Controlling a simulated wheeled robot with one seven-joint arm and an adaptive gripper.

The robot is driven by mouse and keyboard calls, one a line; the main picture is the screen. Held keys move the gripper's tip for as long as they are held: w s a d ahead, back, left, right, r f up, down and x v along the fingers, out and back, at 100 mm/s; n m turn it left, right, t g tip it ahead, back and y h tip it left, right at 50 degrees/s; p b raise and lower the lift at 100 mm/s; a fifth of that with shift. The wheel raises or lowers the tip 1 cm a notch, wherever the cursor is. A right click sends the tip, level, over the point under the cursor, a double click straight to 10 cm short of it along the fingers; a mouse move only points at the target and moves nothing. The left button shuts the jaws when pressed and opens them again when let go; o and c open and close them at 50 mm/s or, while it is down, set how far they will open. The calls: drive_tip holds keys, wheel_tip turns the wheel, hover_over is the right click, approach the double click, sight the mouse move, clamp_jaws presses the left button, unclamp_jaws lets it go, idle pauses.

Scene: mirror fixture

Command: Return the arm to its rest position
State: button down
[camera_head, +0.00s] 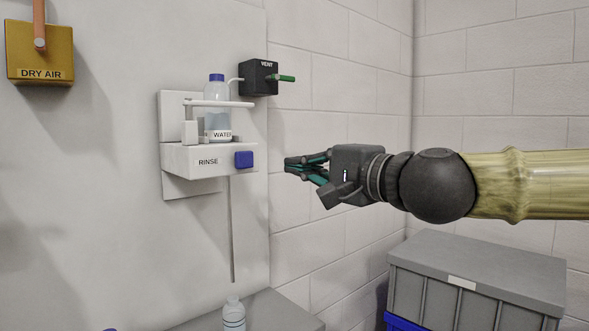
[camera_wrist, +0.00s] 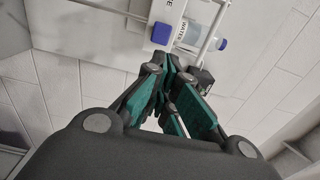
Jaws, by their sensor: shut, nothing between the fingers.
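My gripper (camera_head: 288,164) is at the end of my arm, which reaches in from the right in the head view. Its green-padded fingers point left toward the rinse unit and are shut with nothing between them. They stand to the right of the blue button (camera_head: 243,159) on the white RINSE unit (camera_head: 190,160), apart from it. In the wrist view the shut fingers (camera_wrist: 172,75) fill the middle, with the blue button (camera_wrist: 161,33) beyond them. A WATER bottle (camera_head: 217,115) with a blue cap stands upright on the unit; it also shows in the wrist view (camera_wrist: 190,35).
A black VENT box (camera_head: 258,78) with a green lever is on the wall above. A yellow DRY AIR box (camera_head: 40,55) hangs at upper left. A small bottle (camera_head: 233,313) stands below on a grey surface (camera_head: 275,312). A grey lidded crate (camera_head: 480,270) sits below my arm.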

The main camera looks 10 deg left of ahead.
drive_tip(key=shift+s+d, duration=0.1)
drive_tip(key=shift+s, duration=0.15)
